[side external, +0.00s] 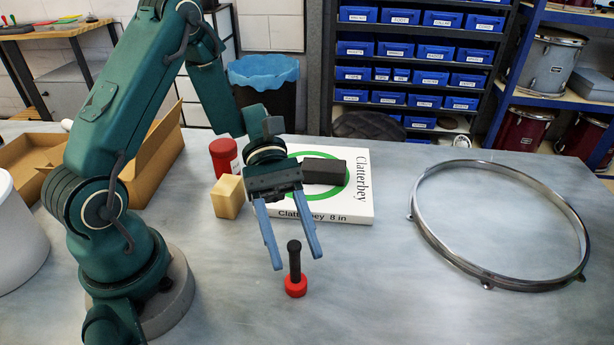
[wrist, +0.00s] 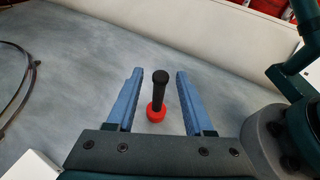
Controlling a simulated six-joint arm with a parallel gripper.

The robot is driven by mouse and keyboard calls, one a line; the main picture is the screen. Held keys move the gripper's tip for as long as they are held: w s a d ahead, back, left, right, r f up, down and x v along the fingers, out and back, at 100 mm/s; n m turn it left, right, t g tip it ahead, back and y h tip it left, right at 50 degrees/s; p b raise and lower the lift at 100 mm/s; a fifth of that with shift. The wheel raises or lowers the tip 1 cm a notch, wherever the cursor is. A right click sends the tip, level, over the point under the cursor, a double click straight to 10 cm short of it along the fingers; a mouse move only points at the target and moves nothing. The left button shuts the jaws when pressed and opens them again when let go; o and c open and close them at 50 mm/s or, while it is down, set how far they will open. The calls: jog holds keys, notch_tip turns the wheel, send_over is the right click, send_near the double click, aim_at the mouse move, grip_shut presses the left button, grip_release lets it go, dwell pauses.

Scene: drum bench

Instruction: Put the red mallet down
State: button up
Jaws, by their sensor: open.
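The red mallet (side external: 295,285) stands upright on the grey bench, its red head down on the surface and its black handle pointing up. My gripper (side external: 297,260) is open, with its two blue fingers apart on either side of the handle. In the wrist view the mallet (wrist: 157,110) shows between the blue fingers (wrist: 157,88), with clear gaps on both sides. Nothing is held. I cannot tell from these views exactly how far the fingertips are from the handle in depth.
A white Clatterbey box (side external: 345,207) with a black block (side external: 324,170) on it lies behind my gripper. A tan block (side external: 228,197) and a red jar (side external: 224,157) stand to its left. A metal hoop (side external: 430,238) lies at right. The bench between mallet and hoop is clear.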

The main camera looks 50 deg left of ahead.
jog(key=v, duration=0.8)
jog(key=s+r+m+t+y, duration=0.5)
jog(key=m+t+y, duration=0.4)
jog(key=m+y, duration=0.4)
jog(key=shift+s+a+r+m+t, duration=0.3)
jog(key=shift+s+m+t, duration=0.15)
jog(key=shift+m, duration=0.25)
